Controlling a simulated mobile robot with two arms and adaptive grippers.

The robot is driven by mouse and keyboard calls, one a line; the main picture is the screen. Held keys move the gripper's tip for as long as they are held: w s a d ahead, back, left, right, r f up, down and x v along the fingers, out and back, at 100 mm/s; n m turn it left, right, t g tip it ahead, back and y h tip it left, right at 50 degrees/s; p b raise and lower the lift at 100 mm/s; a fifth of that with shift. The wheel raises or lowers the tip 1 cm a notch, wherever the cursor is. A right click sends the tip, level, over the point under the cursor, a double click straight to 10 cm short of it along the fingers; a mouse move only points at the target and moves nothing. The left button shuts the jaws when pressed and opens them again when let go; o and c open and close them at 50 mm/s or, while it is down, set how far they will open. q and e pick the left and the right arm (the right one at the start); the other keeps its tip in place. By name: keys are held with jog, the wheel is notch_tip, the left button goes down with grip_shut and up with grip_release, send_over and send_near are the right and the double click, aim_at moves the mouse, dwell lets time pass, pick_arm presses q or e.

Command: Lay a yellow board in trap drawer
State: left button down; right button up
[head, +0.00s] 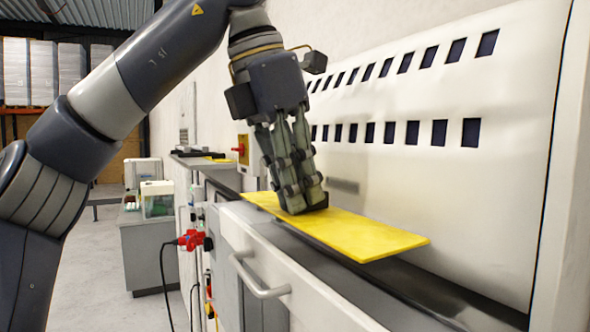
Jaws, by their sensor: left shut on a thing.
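The yellow board (370,237) is a long flat plate in the middle of the head view. My left gripper (304,203) comes down on it from above and is shut on it near its far part. The board lies along the drawer, over its opening, and looks slightly above the dark inside. The near end of the board sticks out free. The trap drawer (300,290) is pulled out, with a light front and a grey bar handle (262,285). The gripper hides part of the board. My right gripper is not in view.
A white machine wall (430,180) with rows of dark slots rises right behind the drawer. A ledge (205,162) with dark items stands farther back. A red plug (192,240) with a cable hangs left of the drawer. A grey cabinet (148,250) stands on the open floor.

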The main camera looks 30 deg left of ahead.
aim_at(297, 220)
pick_arm(q)
jog(key=shift+x, duration=0.9)
jog(key=shift+f, duration=0.3)
notch_tip(297, 220, down, 2)
jog(key=shift+s+a+f+b, duration=0.1)
jog(key=shift+s+a+b, duration=0.1)
jog(key=shift+b, duration=0.8)
jog(key=shift+b+x, duration=0.8)
jog(key=shift+x, duration=0.35)
jog(key=shift+s+a+f, duration=0.1)
jog(key=shift+s+f, duration=0.1)
jog(key=shift+f, duration=0.05)
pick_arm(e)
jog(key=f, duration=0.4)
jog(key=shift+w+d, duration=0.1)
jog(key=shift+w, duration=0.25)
pick_arm(q)
jog(key=c, duration=1.6)
grip_release()
jog(key=shift+c, duration=0.2)
